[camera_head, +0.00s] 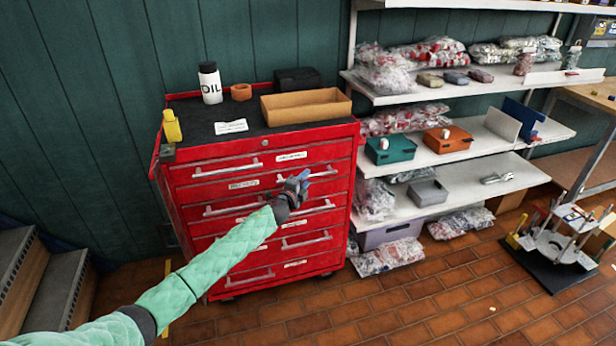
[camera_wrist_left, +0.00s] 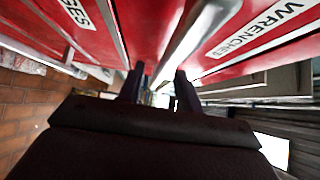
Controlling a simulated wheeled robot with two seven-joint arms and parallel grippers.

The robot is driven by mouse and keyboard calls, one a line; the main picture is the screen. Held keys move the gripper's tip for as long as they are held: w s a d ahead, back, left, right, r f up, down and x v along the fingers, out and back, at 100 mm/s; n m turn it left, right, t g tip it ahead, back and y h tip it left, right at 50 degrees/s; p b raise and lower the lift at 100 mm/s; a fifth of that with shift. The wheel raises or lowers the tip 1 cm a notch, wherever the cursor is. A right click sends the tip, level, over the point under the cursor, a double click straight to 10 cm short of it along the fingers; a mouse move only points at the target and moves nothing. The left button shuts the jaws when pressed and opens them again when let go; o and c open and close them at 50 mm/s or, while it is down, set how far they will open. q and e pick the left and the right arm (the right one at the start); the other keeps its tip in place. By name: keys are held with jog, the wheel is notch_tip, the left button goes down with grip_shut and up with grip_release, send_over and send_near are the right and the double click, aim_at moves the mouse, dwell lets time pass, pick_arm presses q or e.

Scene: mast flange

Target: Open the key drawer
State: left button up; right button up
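The red drawer cabinet (camera_head: 335,245) stands against the green wall with its visible drawers shut. Its labels are too small to read in the head view, so I cannot tell which is the key drawer. My left gripper (camera_head: 304,178) is at the cabinet front, by a right-hand handle (camera_head: 322,171) in the second row. In the left wrist view its two fingers (camera_wrist_left: 160,88) are apart, with a pale handle bar (camera_wrist_left: 200,38) running down toward the gap between them. A label (camera_wrist_left: 255,27) reading "WRENCHES" shows beside the bar. My right gripper is out of view.
On the cabinet top stand an oil bottle (camera_head: 210,83), an open cardboard tray (camera_head: 305,106) and a black box (camera_head: 298,78). White shelves (camera_head: 460,147) with bags and boxes stand close on the right.

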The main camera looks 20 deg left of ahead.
pick_arm(q)
jog(key=shift+w+d, duration=0.15)
jog(key=shift+w, duration=0.9)
grip_shut()
jog(key=shift+s+d, duration=0.1)
